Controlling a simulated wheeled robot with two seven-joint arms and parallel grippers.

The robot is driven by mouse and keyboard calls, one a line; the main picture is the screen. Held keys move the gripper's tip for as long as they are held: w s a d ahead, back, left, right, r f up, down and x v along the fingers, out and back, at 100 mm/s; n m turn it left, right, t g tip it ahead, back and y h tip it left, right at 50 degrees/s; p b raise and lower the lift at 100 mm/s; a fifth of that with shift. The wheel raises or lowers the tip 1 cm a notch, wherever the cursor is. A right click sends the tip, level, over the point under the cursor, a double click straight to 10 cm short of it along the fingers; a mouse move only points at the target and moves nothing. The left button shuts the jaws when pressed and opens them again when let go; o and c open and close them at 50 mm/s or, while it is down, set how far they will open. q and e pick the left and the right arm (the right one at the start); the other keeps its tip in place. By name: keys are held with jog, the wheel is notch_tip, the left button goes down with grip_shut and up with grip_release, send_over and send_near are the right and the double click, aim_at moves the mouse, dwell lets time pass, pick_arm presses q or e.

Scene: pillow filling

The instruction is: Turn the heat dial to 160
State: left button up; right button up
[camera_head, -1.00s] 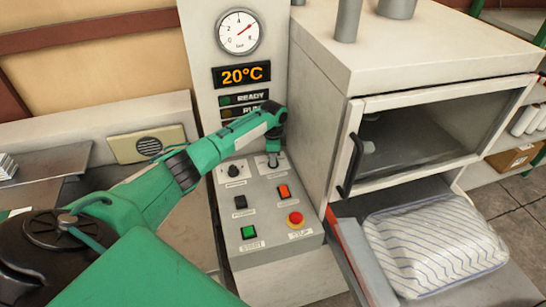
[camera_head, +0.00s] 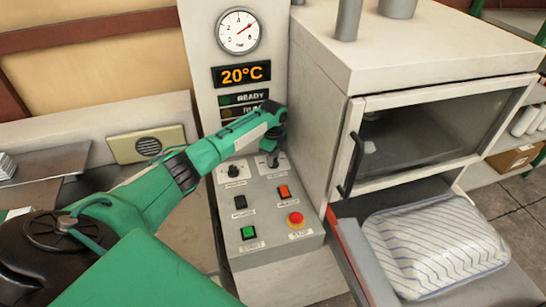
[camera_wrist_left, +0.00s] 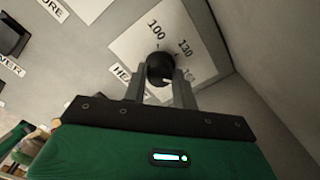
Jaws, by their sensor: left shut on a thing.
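The heat dial is a small black knob (camera_wrist_left: 159,68) on a white plate with printed numbers 100 and 130 and a third, partly hidden number. My left gripper (camera_wrist_left: 163,80) is shut on the knob, with a grey finger on each side. A small pale mark shows on the knob's lower right side in the left wrist view. In the head view my left gripper (camera_head: 272,152) reaches down to the panel's upper right, and the dial there is mostly hidden. The display (camera_head: 242,75) reads 20°C. My right gripper is not in view.
The control panel (camera_head: 262,225) also holds a second black knob (camera_head: 233,170), a black switch, an orange switch (camera_head: 284,191), a green button (camera_head: 248,232) and a red stop button (camera_head: 295,218). The oven (camera_head: 435,60) stands to the right, with a striped pillow (camera_head: 435,255) in front.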

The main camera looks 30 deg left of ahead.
pick_arm(q)
jog(key=shift+r, duration=0.1)
jog(key=o, duration=1)
jog(key=shift+d, duration=0.1)
notch_tip(320, 180, up, 14)
jog(key=b, duration=0.3)
